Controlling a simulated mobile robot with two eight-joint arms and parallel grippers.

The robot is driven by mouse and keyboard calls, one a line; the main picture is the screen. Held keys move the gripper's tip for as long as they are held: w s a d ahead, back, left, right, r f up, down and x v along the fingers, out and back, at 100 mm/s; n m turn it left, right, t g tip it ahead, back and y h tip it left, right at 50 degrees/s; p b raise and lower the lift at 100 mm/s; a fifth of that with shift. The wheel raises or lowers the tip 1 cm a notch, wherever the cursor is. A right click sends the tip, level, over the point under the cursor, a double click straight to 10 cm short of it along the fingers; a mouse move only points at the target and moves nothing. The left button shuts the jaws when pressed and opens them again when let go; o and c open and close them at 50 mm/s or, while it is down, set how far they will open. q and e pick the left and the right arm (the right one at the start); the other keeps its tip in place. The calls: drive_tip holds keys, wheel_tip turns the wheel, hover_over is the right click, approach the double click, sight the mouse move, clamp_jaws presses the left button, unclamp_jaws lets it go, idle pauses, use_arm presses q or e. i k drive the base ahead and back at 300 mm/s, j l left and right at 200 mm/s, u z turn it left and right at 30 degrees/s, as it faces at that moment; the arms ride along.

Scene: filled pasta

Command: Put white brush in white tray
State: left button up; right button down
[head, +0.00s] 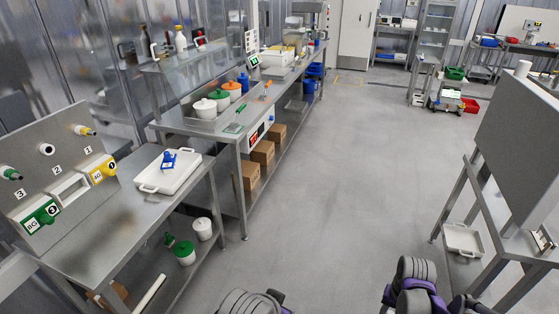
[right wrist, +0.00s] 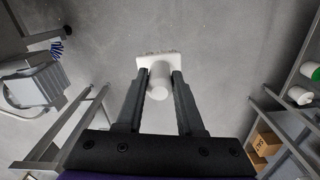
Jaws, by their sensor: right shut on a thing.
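A white brush (right wrist: 158,84) with a round handle and a broad, pale head is between the fingers of my right gripper (right wrist: 159,72) in the right wrist view. The gripper is shut on the handle, and the head points away from the wrist, above the grey floor. In the head view a white tray (head: 181,183) with a handle at each end lies on the near left steel bench. Another white tray (head: 463,238) sits on the low shelf of the right-hand stand. In the head view the brush and both grippers are out of sight; only parts of my arms show at the bottom edge.
A blue object (head: 170,160) rests on the left bench's tray. Lidded pots (head: 205,108) stand on the bench beyond. The grey floor (head: 345,190) between benches and right stand is clear.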

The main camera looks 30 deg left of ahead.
sight(169, 181)
drive_tip(key=i+u, duration=0.1)
drive_tip(key=u, duration=0.4)
drive_tip(key=i+j+u, duration=0.1)
drive_tip(key=u, duration=0.85)
drive_tip(key=i+u, duration=0.2)
drive_tip(key=u, duration=0.2)
drive_tip(key=i+l+u, duration=0.15)
drive_tip(key=u, duration=0.3)
drive_tip(key=i+l+u, duration=0.15)
drive_tip(key=u, duration=0.25)
drive_tip(key=i+l+u, duration=0.15)
drive_tip(key=l, duration=0.15)
drive_tip(key=i+l+u, duration=0.15)
drive_tip(key=l+u, duration=0.15)
drive_tip(key=l, duration=0.25)
